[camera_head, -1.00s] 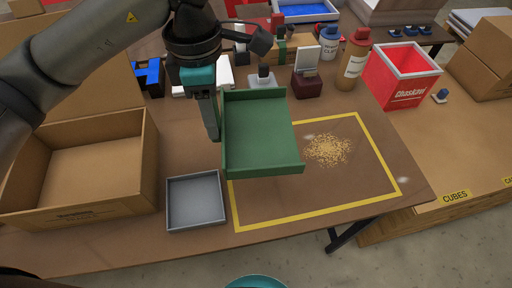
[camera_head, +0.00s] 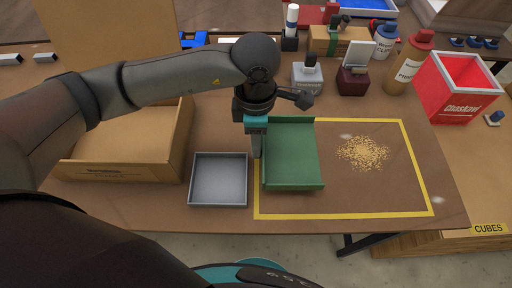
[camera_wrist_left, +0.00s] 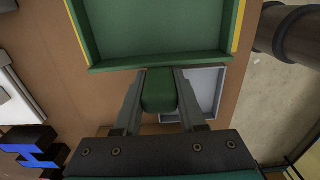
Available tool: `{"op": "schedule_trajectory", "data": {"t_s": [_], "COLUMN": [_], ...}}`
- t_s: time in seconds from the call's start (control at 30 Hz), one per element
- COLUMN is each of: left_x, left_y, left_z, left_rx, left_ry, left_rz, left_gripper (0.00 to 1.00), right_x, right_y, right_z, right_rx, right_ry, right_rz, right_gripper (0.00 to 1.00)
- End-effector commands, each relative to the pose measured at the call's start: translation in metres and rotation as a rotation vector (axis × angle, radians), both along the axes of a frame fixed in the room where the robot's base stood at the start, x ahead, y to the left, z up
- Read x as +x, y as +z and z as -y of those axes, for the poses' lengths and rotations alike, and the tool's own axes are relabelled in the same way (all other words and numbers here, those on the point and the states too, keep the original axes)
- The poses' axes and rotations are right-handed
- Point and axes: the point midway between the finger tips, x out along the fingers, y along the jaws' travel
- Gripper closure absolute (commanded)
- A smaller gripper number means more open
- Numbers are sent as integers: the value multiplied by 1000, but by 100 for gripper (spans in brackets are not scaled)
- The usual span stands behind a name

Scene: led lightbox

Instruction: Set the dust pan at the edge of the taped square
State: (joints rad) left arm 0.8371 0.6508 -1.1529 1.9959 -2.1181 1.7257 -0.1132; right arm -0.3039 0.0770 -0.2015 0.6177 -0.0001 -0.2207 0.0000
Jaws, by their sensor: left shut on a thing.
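The green dust pan (camera_head: 293,155) is at the left part of the yellow taped square (camera_head: 340,216), its left side near the left tape line. I cannot tell if its base touches the table. My left gripper (camera_head: 257,152) is at the pan's left side. In the left wrist view, my left gripper (camera_wrist_left: 160,95) is shut on the pan's green handle, and the pan (camera_wrist_left: 155,30) extends beyond the fingertips. Scattered tan crumbs (camera_head: 362,153) lie inside the square, right of the pan. My right gripper is not in view.
A grey tray (camera_head: 219,180) sits just left of the square. An open cardboard box (camera_head: 130,150) stands farther left. A red bin (camera_head: 458,88), bottles (camera_head: 409,62) and a dark red block (camera_head: 352,80) stand behind the square. The square's right front is clear.

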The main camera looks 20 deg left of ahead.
Motion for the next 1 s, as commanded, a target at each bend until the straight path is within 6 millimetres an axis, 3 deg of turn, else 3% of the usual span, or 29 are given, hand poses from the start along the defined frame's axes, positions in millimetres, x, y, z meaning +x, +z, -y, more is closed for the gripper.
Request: {"op": "schedule_trajectory", "data": {"t_s": [0.3,0.7,0.73,1.0], "left_x": [-1,0,0,0], "left_y": [-41,-46,-46,-45], "left_z": [0,0,0,0], "left_rx": [2,1,1,1], "left_ry": [0,-1,-1,0], "left_rz": [-2,2,1,1], "left_gripper": [100,100,58,30], "right_x": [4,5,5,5], "right_y": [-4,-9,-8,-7], "right_z": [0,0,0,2], "right_rx": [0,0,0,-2], "right_ry": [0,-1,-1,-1], "right_rz": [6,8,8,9], "right_gripper": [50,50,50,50]}}
